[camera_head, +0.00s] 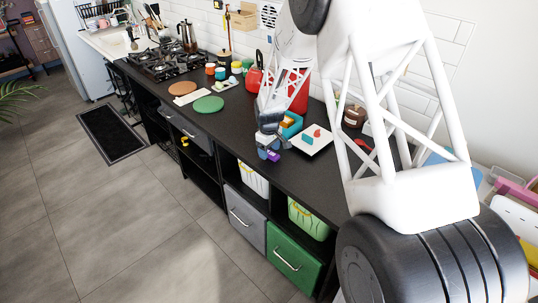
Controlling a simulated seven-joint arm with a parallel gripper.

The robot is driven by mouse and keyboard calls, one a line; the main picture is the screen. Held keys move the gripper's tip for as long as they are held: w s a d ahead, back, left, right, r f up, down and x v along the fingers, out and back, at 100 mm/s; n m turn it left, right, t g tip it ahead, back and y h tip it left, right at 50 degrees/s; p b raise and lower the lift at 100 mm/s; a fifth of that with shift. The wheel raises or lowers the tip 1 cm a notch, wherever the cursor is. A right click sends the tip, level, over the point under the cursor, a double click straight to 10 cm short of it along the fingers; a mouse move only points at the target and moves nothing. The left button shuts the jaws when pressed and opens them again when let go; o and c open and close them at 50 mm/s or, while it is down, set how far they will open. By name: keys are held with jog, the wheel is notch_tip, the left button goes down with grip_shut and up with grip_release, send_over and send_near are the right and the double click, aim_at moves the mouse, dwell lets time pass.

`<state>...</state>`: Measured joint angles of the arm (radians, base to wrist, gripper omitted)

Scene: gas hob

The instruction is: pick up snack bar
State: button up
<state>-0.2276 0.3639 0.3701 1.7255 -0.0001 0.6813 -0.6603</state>
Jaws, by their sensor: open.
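My gripper (268,152) is low over the dark countertop (225,128), near its front edge, at the lower end of my white arm. Its jaws are open. A small purple object (273,156) shows right at the fingertips. It may be the snack bar, but it is too small to tell. I cannot tell whether it lies between the fingers or just beside them. My arm hides part of the counter behind the gripper.
A teal box (291,124) and a white board (312,140) with small items lie right of the gripper. Round green (209,104) and orange (182,88) mats lie to the left, before the gas hob (165,62). Drawers and baskets sit below the counter; the floor is open.

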jog(key=shift+f, duration=0.5)
jog(key=c, duration=1)
jog(key=shift+r, duration=0.15)
jog(key=shift+r, duration=1.5)
jog(key=shift+s+d+r, duration=0.1)
jog(key=shift+s+r, duration=0.1)
jog(key=shift+s, duration=0.15)
jog(key=s+d, duration=0.1)
jog(key=s, duration=0.4)
jog(key=s+d+r, duration=0.1)
jog(key=s, duration=0.4)
jog(key=s+d, duration=0.1)
jog(key=s, duration=0.4)
jog(key=shift+d+r, duration=0.15)
